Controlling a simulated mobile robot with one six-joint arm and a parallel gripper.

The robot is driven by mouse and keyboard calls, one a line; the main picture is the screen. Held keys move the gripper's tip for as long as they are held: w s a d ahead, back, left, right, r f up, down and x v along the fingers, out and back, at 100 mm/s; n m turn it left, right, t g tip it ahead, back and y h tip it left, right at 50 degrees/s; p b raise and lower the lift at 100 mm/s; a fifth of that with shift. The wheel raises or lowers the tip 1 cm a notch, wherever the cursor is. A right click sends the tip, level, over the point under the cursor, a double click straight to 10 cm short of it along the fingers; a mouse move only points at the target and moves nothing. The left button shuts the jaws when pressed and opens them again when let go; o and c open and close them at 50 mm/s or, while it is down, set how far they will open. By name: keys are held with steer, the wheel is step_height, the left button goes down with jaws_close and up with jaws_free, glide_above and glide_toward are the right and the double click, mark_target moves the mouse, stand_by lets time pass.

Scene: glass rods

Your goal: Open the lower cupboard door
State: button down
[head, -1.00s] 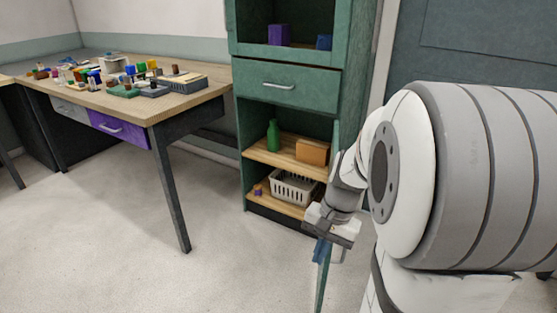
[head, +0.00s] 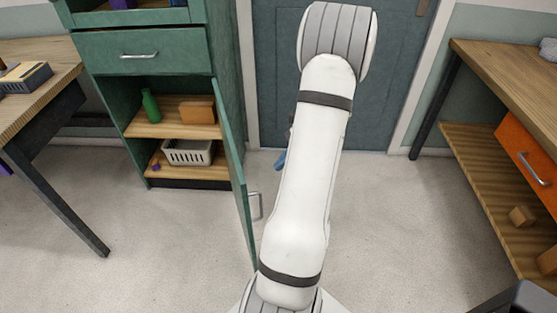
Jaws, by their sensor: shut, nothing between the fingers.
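The lower cupboard door (head: 236,170) is a green panel seen nearly edge-on in the head view. It stands swung out from the right side of the green cupboard (head: 225,80), well open, with its silver handle (head: 256,206) on the right-hand face. The lower compartment is exposed. My gripper (head: 281,160) is mostly hidden behind my arm; only its blue finger part shows, to the right of the door and apart from its handle. It is shut with nothing in it.
Inside the cupboard are a green bottle (head: 151,106), an orange-brown box (head: 197,110) and a white basket (head: 188,152). A closed drawer (head: 143,51) is above. Tables stand at left and right. The floor (head: 385,230) right of my arm is clear.

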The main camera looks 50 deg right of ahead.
steer(key=w+a+f, duration=0.4)
steer(key=a+f, duration=0.1)
steer(key=a, duration=0.2)
steer(key=shift+a+b, duration=0.35)
steer(key=shift+b, duration=0.05)
steer(key=shift+w, duration=0.15)
